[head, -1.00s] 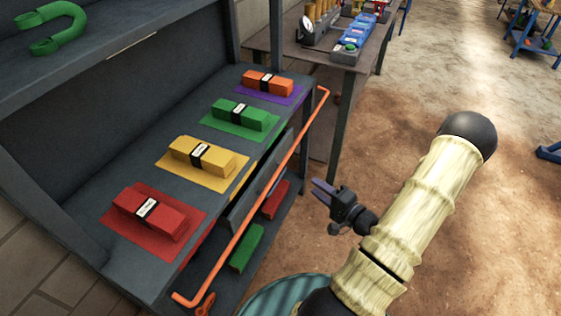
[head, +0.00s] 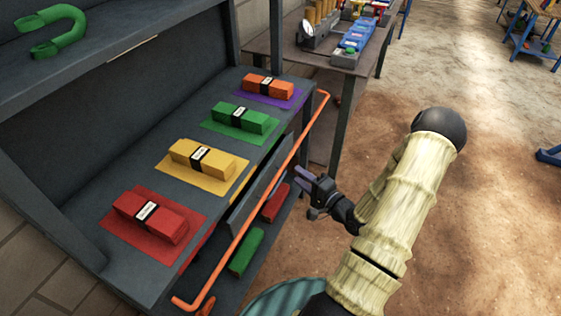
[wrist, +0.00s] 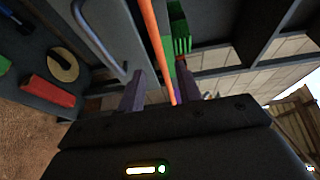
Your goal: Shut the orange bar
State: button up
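The orange bar (head: 262,208) runs along the front edge of the dark workbench, bent at both ends. My gripper (head: 301,174) is just right of the bar's far half, its purple fingers pointing at the bench. In the head view, a small gap seems to show between the fingertips and the bar. In the wrist view my gripper (wrist: 159,88) is open and empty, with its fingers spread. The orange bar (wrist: 156,40) crosses that view from the top down to the space between the fingers; its depth is hard to judge.
Red (head: 150,214), yellow (head: 203,158), green (head: 239,118) and orange (head: 268,86) bundles lie on coloured mats on the bench. A dark panel (head: 258,182) hangs behind the bar, above a lower shelf with red and green blocks. Open floor lies to the right.

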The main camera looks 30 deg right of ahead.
jog(key=x, duration=0.9)
jog(key=shift+w, duration=0.4)
grip_shut()
